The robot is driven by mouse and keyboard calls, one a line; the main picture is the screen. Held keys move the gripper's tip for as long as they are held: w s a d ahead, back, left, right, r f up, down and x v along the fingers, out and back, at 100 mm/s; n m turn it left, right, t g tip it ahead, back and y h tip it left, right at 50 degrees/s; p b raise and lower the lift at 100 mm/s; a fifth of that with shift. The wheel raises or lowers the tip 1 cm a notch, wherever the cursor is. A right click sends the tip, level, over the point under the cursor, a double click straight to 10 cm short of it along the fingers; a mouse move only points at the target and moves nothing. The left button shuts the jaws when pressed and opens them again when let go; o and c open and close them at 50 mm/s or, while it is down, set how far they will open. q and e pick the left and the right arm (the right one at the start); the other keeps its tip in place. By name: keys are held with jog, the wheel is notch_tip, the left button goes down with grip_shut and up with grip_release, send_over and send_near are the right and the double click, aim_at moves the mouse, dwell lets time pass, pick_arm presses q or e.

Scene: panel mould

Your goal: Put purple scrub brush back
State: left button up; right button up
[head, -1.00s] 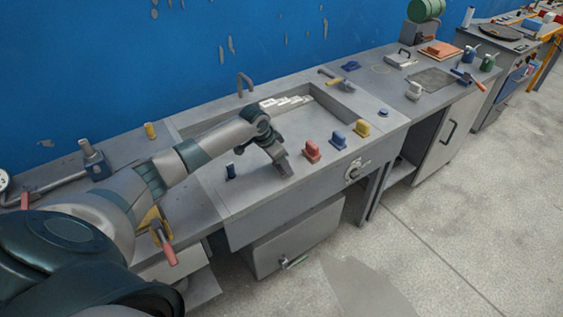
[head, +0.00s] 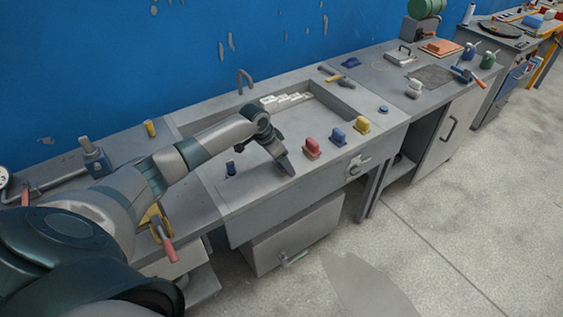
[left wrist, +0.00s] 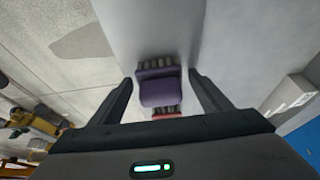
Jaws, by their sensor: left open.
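The purple scrub brush (left wrist: 158,88) shows in the left wrist view, between the two fingers of my left gripper (left wrist: 160,78). Gaps show on both sides of it, so the fingers are open around or above it and not closed on it; the exact height is unclear. In the head view my left gripper (head: 286,167) is low over the front of the sink counter, left of the red brush (head: 311,150). The purple brush is hidden there behind the gripper. My right gripper is not in view.
A blue brush (head: 338,139) and a yellow brush (head: 362,126) stand in line beyond the red one. Behind is a recessed sink (head: 345,100) with white pieces in it. A small dark-blue object (head: 231,168) stands left of the gripper.

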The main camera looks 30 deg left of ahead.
pick_arm(q)
jog(key=b+v, duration=0.2)
jog(key=v, duration=1)
jog(key=shift+b, duration=0.4)
jog(key=shift+d, duration=0.1)
